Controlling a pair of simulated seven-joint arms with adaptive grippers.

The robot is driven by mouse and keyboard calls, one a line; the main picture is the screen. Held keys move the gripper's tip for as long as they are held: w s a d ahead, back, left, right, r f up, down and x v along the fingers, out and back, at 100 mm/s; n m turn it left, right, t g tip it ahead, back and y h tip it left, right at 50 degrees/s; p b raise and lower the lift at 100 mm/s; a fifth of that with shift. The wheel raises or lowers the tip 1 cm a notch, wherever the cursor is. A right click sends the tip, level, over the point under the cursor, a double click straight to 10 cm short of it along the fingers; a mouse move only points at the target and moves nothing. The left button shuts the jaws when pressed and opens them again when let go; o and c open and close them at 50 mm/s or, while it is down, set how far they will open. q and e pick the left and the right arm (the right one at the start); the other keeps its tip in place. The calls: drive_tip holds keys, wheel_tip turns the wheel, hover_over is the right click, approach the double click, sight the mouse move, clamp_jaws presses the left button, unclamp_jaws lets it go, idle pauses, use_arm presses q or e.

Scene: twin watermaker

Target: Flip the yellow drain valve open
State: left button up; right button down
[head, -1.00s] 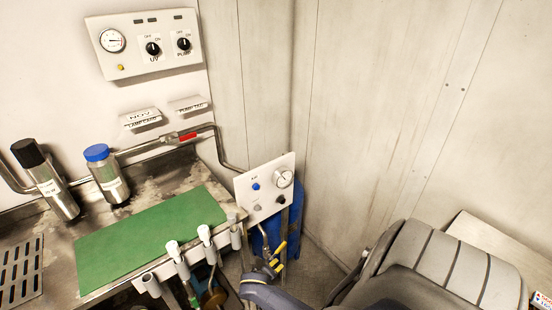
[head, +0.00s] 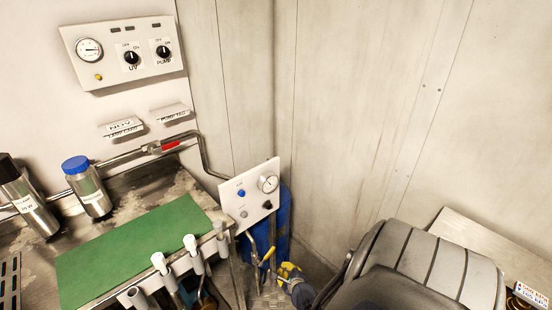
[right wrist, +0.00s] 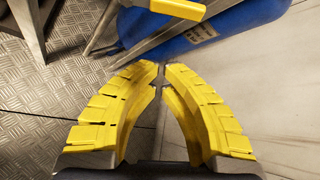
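The yellow drain valve handle (head: 268,254) is a small slanted lever on thin metal pipework below the white gauge panel. In the right wrist view, a yellow handle (right wrist: 168,8) crosses the top edge, beyond the fingertips and partly cut off. My right gripper (head: 287,268) is just right of and below the handle, apart from it. In the right wrist view its ribbed yellow fingers (right wrist: 160,72) curve in until the tips nearly meet, with nothing between them. My left gripper is not in view.
The white gauge panel (head: 249,197) stands above the valve, with a blue cylinder (head: 284,224) behind it.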

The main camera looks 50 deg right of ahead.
sight(267, 257)
drive_tip(key=w+d+f+m, duration=0.1)
drive_tip(key=w+d, duration=0.2)
drive_tip(key=w, duration=0.4)
drive_tip(key=shift+w+d+f+h, duration=0.2)
drive_tip(key=shift+d+f+h, duration=0.05)
drive_tip(key=shift+f+h, duration=0.05)
idle(2.0)
